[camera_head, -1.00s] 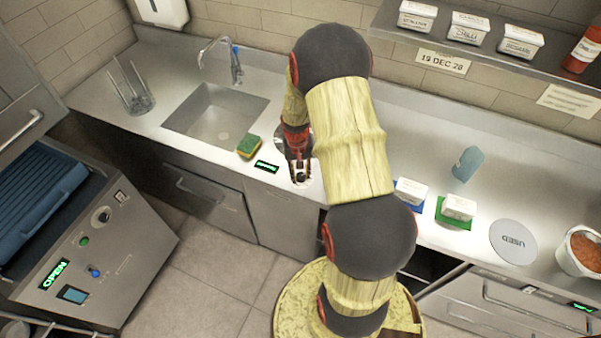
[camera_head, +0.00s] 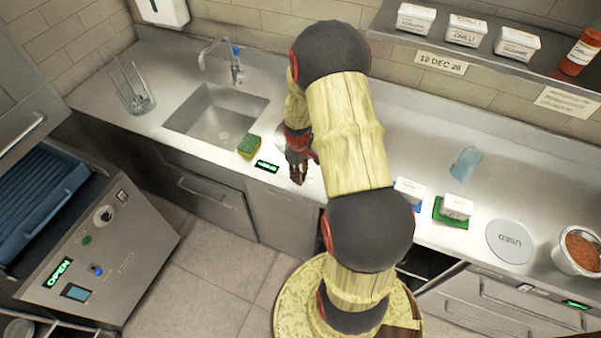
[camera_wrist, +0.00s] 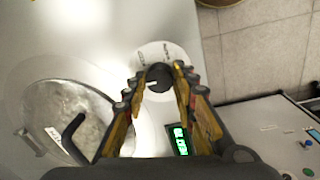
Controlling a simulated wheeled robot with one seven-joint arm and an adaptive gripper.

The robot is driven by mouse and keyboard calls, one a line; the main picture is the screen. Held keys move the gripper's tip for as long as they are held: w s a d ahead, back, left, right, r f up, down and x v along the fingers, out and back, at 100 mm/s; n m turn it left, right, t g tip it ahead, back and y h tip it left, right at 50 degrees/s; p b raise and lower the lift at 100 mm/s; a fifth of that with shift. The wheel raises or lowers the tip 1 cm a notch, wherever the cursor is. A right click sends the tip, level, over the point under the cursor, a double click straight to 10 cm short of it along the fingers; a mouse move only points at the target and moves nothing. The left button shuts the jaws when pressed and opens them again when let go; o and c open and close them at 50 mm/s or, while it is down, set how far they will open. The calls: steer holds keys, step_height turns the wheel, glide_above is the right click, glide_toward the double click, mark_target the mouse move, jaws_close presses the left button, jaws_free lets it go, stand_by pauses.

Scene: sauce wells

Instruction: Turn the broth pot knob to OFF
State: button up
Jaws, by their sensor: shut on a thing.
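The broth pot knob (camera_wrist: 158,77) is a small dark knob on a pale round dial (camera_wrist: 150,55) in the wrist view. A light mark shows on its face, but the dial lettering is too blurred to read. My gripper (camera_wrist: 159,76) has its fingertips on both sides of the knob and is shut on it. In the head view my gripper (camera_head: 297,176) points down at the counter's front edge, hiding the knob. The lidded metal pot (camera_wrist: 35,100) with a dark handle is at the left of the wrist view, and my arm mostly hides it in the head view.
A green-lit display (camera_head: 267,167) is set beside the dial, and a green-yellow sponge (camera_head: 249,146) lies left of it. The sink (camera_head: 215,115) is farther left. White tubs (camera_head: 457,206), a "USED" disc (camera_head: 510,241) and a red-brown-filled container (camera_head: 580,250) stand to the right.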

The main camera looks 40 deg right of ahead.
steer(key=shift+n, duration=0.3)
stand_by(0.4)
steer(key=o, duration=1.2)
steer(key=shift+c, duration=0.2)
steer(key=shift+r, duration=0.1)
step_height(320, 180, up, 12)
steer(key=shift+a, duration=0.3)
